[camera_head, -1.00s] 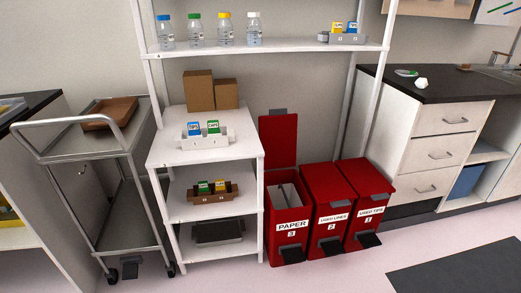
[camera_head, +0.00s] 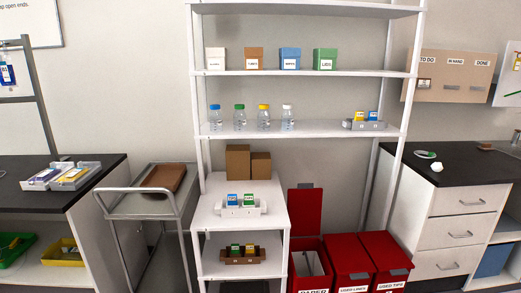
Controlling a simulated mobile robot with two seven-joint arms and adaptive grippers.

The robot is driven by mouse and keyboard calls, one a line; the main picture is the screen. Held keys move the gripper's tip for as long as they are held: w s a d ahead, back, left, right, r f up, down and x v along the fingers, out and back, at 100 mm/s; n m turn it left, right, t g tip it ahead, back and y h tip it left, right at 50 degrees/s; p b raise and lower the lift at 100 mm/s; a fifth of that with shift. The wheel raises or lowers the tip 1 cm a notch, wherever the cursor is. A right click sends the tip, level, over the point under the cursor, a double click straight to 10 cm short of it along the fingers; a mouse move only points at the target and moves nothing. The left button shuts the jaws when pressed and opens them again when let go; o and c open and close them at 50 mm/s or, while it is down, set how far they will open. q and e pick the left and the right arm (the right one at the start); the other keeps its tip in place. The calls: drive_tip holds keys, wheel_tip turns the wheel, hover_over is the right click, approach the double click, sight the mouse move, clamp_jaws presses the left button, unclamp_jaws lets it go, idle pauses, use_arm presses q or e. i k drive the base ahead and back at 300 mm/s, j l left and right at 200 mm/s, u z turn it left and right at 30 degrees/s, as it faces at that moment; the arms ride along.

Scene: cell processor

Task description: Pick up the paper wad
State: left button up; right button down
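A small white crumpled thing, which looks like the paper wad (camera_head: 437,166), lies on the dark counter (camera_head: 470,168) at the right. It is close to the counter's front left part, beside a green and white item (camera_head: 426,155). Neither of my grippers shows in the head view, so I cannot see whether they hold anything.
A white shelf rack (camera_head: 300,132) with bottles and boxes stands in the middle. Red bins (camera_head: 345,254) stand below, the left one with its lid up. A metal cart (camera_head: 142,205) and another dark counter (camera_head: 30,196) are at the left.

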sight(435, 167)
drive_tip(key=z, duration=2)
drive_tip(key=i+z, duration=0.35)
drive_tip(key=i, duration=3.75)
drive_tip(key=i+l+u, duration=0.1)
drive_tip(key=i, duration=0.6)
drive_tip(key=i+l, duration=0.1)
drive_tip(key=i, duration=0.65)
drive_tip(key=i+u, duration=0.1)
drive_tip(key=u, duration=1.5)
